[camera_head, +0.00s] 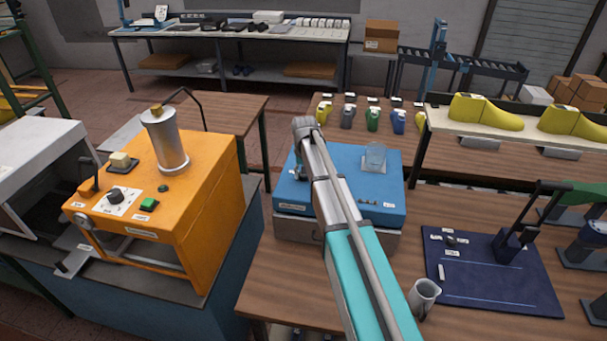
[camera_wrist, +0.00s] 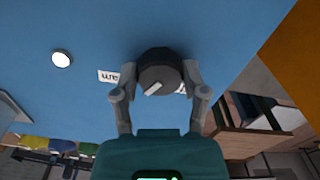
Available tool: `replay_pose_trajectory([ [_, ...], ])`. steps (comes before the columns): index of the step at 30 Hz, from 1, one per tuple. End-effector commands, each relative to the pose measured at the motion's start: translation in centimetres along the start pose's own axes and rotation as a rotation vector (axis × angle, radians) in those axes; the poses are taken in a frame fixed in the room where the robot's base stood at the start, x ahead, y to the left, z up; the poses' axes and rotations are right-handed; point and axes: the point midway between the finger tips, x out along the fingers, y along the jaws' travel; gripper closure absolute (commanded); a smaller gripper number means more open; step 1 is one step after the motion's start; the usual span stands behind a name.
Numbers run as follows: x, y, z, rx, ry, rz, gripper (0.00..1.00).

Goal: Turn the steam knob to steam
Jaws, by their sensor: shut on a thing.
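A dark round knob (camera_wrist: 158,68) with a white pointer mark sits on the blue surface of the blue box (camera_wrist: 215,25). My gripper (camera_wrist: 161,78) has a finger on each side of the knob and is shut on it. The pointer mark lies slanted, not lined up squarely with the fingers. A white label (camera_wrist: 108,76) shows left of the knob; its text is not clearly legible. Another label at the right is mostly hidden by the finger. In the head view my gripper (camera_head: 299,173) is at the left part of the blue box (camera_head: 340,200), and the knob is hidden there.
A round white part (camera_wrist: 61,59) is near the knob.

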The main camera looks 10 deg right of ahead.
Motion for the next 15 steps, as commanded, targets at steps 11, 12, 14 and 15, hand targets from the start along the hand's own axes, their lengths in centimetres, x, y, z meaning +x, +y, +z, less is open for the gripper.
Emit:
replay_pose_trajectory([
  [11, -0.01, -0.12, -0.25, 0.236, 0.005, -0.001, 0.91],
  [12, -0.01, -0.12, -0.25, 0.248, 0.005, -0.001, 0.91],
  [14, -0.01, -0.12, -0.25, 0.264, 0.005, -0.001, 0.91],
  [15, -0.01, -0.12, -0.25, 0.272, 0.005, -0.002, 0.91],
])
